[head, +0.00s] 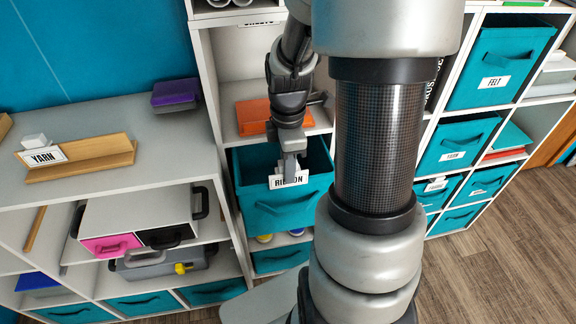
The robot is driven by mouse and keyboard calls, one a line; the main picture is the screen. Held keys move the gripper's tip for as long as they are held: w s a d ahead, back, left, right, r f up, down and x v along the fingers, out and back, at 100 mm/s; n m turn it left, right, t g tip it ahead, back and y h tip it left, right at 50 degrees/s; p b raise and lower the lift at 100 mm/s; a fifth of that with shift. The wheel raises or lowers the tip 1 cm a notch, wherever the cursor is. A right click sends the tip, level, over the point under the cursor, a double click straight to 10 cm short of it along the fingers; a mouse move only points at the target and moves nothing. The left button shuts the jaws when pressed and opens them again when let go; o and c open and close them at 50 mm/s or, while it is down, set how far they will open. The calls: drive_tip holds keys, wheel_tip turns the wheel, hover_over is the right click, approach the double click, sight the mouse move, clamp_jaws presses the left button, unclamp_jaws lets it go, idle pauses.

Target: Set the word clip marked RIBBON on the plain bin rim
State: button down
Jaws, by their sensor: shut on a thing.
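The white word clip marked RIBBON (276,182) is at the front rim of a plain teal bin (286,213) in the middle shelf unit. My gripper (291,172) points down from above and is shut on the clip, covering part of its lettering. The clip looks upright, facing outward, and overlaps the bin's front rim in the picture. I cannot tell whether it sits on the rim or is held just off it. The bin is open on top and its front shows a handle slot and no other label.
An orange box (255,117) lies on the shelf above the bin. At left, a wooden holder (90,165) with a YARN clip (43,156) and a purple box (175,93) stand on the grey top. Labelled teal bins, one marked FELT (494,83), fill the right shelves.

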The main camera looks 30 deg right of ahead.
drive_tip(key=shift+f, duration=0.1)
drive_tip(key=shift+f+b, duration=0.35)
drive_tip(key=shift+f, duration=0.1)
idle(0.5)
drive_tip(key=shift+f+b, duration=0.6)
drive_tip(key=shift+f, duration=0.35)
drive_tip(key=c, duration=1.5)
unclamp_jaws()
drive_tip(key=shift+r, duration=0.15)
